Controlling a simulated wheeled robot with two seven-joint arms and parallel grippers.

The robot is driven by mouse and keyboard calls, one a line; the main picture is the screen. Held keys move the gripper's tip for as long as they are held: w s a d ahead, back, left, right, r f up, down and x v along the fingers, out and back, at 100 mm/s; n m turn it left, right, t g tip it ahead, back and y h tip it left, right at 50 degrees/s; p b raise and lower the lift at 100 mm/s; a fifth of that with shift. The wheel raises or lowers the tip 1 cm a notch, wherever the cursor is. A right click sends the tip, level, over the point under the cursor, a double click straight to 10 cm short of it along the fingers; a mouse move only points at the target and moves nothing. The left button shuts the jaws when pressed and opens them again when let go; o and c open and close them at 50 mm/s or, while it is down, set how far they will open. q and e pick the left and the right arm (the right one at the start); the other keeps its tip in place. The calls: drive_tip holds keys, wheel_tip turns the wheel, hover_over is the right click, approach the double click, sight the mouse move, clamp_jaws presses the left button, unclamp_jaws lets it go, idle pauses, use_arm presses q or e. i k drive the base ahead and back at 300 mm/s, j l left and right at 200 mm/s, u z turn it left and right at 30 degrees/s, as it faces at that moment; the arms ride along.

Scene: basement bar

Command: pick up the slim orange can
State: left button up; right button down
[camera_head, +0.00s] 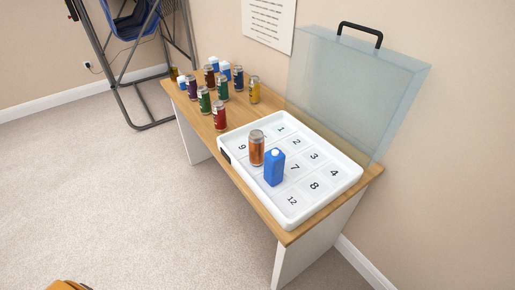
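An orange can (257,149) with a grey top stands upright on the white numbered tray (353,181), towards its left side. A blue carton (274,167) with a white cap stands close beside it, to the front right. The carton hides a little of the can's lower right side.
The tray sits on a narrow wooden table (232,134) with a clear case (352,85) behind it. A red can (220,116), a yellow can (254,90) and several other cans and cartons stand at the far left end. Carpet in front is open.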

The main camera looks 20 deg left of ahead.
sight(256, 138)
drive_tip(key=j+z, duration=0.3)
drive_tip(key=j, duration=0.2)
drive_tip(key=i+j+z, duration=0.1)
drive_tip(key=j+z, duration=0.15)
drive_tip(key=j, duration=0.25)
drive_tip(key=j+z, duration=0.3)
drive_tip(key=j, duration=0.2)
drive_tip(key=k+j+z, duration=0.1)
drive_tip(key=j+z, duration=0.15)
drive_tip(key=j, duration=0.2)
drive_tip(key=k+j+z, duration=0.1)
drive_tip(key=j+z, duration=0.2)
drive_tip(key=j, duration=0.2)
drive_tip(key=k+j+z, duration=0.25)
drive_tip(key=j, duration=0.2)
drive_tip(key=i, duration=0.05)
